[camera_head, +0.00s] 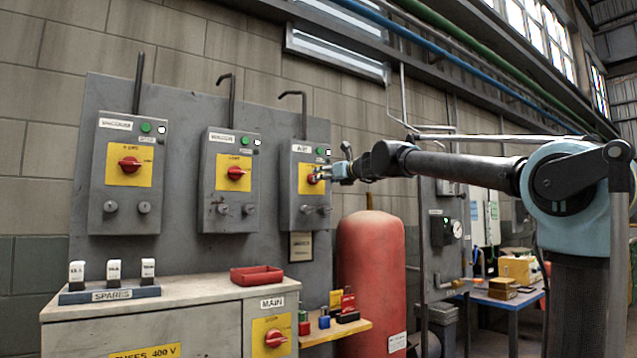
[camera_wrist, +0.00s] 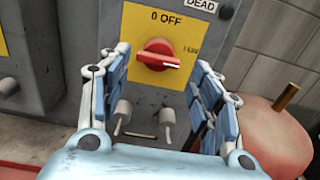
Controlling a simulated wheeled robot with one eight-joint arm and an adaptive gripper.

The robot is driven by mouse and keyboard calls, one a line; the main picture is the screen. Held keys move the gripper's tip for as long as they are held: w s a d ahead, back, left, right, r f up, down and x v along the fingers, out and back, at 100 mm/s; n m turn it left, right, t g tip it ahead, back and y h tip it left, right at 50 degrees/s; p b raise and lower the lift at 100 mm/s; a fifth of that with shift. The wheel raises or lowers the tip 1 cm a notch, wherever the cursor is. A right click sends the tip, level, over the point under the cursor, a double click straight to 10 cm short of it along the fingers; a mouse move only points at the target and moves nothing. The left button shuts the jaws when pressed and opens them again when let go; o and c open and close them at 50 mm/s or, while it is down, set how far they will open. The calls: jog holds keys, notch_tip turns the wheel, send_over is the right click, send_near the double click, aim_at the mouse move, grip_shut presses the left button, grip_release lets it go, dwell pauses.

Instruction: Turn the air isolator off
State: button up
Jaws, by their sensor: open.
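My gripper (camera_head: 328,173) is at the front of this box, coming from the right. In the wrist view, my gripper (camera_wrist: 163,60) is open, with one finger each side of the knob and gaps between.
Two similar boxes (camera_head: 128,175) (camera_head: 230,182) stand left. Two grey pegs (camera_wrist: 122,112) (camera_wrist: 167,120) stick out below the knob. A red tank (camera_head: 370,265) stands below right. A cabinet with a MAIN switch (camera_head: 272,338) and a red tray (camera_head: 257,276) are below.

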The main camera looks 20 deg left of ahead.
jog(key=shift+x, duration=3.1)
jog(key=c, duration=0.8)
